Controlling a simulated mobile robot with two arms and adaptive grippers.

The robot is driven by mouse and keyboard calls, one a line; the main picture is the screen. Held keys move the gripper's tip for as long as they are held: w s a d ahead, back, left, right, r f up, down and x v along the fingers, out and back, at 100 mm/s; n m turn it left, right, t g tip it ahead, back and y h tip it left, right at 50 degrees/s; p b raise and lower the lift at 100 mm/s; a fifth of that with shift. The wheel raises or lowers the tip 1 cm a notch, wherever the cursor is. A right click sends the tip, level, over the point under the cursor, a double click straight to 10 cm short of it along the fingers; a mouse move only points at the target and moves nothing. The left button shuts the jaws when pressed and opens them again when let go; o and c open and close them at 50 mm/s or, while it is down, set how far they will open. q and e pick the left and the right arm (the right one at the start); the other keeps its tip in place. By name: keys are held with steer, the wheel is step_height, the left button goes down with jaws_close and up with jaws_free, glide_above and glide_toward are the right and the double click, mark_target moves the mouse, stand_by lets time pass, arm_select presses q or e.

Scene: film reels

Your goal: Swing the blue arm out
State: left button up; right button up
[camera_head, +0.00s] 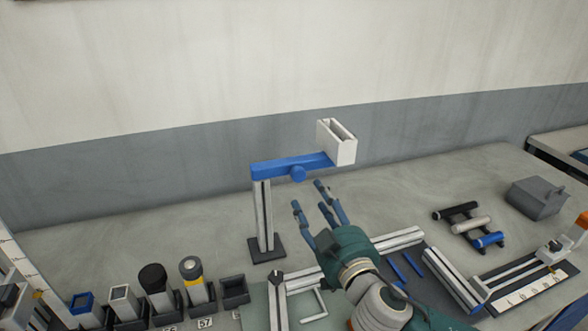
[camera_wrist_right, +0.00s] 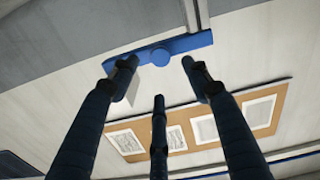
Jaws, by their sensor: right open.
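The blue arm (camera_head: 285,166) is a flat bar at the top of a grey post (camera_head: 263,215) on a dark base. It reaches right from the post and has a round blue knob (camera_head: 298,174) on its near side. A white open box (camera_head: 338,143) sits at its right end. My right gripper (camera_head: 318,199) is open and empty, below and right of the knob, apart from the arm. In the right wrist view the blue arm (camera_wrist_right: 185,46) and its knob (camera_wrist_right: 161,56) show beyond the three spread fingers. My left gripper is not in view.
Several holders with upright containers (camera_head: 155,287) stand at the front left. A rack of small cylinders (camera_head: 467,222) and a grey box (camera_head: 537,197) are at the right. Rails (camera_head: 398,239) lie behind my right wrist. The bench behind the post is clear up to the wall.

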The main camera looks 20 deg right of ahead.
mark_target(299, 177)
steer(key=w+p, duration=0.1)
steer(key=w, duration=0.2)
steer(key=w+r+p, duration=0.1)
steer(key=w, duration=0.1)
steer(key=shift+w+a+p, duration=0.1)
steer(key=shift+w+p, duration=0.2)
steer(key=shift+w, duration=0.05)
steer(key=w, duration=0.3)
steer(key=shift+f+p, duration=0.25)
steer(key=shift+p, duration=0.1)
steer(key=shift+w+a, duration=0.1)
steer(key=shift+w, duration=0.4)
steer(key=shift+w+f, duration=0.1)
steer(key=shift+c, duration=0.2)
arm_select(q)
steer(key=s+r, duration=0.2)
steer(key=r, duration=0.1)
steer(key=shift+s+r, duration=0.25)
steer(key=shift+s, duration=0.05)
arm_select(e)
jaws_close()
